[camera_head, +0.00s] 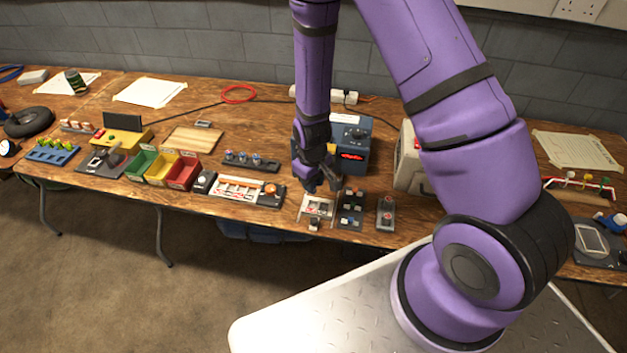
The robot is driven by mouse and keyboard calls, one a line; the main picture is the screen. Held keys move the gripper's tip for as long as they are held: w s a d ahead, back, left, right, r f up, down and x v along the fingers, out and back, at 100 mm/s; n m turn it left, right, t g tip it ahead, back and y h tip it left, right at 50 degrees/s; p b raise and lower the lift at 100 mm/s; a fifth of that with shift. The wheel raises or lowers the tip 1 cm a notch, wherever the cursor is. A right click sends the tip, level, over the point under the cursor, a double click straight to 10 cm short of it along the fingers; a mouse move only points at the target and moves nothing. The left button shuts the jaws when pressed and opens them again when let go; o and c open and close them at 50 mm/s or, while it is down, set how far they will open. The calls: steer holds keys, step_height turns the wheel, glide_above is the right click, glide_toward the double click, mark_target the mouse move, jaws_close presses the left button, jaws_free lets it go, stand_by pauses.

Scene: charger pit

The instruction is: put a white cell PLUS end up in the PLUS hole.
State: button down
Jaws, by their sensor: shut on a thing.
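My gripper (320,181) is at the middle of the bench, pointing down just behind a small white tray (306,213) with dark and red items in it. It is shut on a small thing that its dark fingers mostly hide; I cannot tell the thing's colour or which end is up. To the right of the tray stands a dark block (350,222) with several small coloured pieces on it. Further right is a grey block (386,226) with two red-marked spots. No white cell or PLUS hole can be told apart at this size.
A blue box with a red display (352,140) stands close behind my gripper. A pale case (408,165) is to its right. To the left are a white-and-red tray (237,187), a dark rack (250,163) and coloured bins (183,172).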

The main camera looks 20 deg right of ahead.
steer(key=shift+f, duration=2.7)
steer(key=shift+f, duration=1.05)
steer(key=c, duration=0.9)
jaws_free()
steer(key=shift+r, duration=3.5)
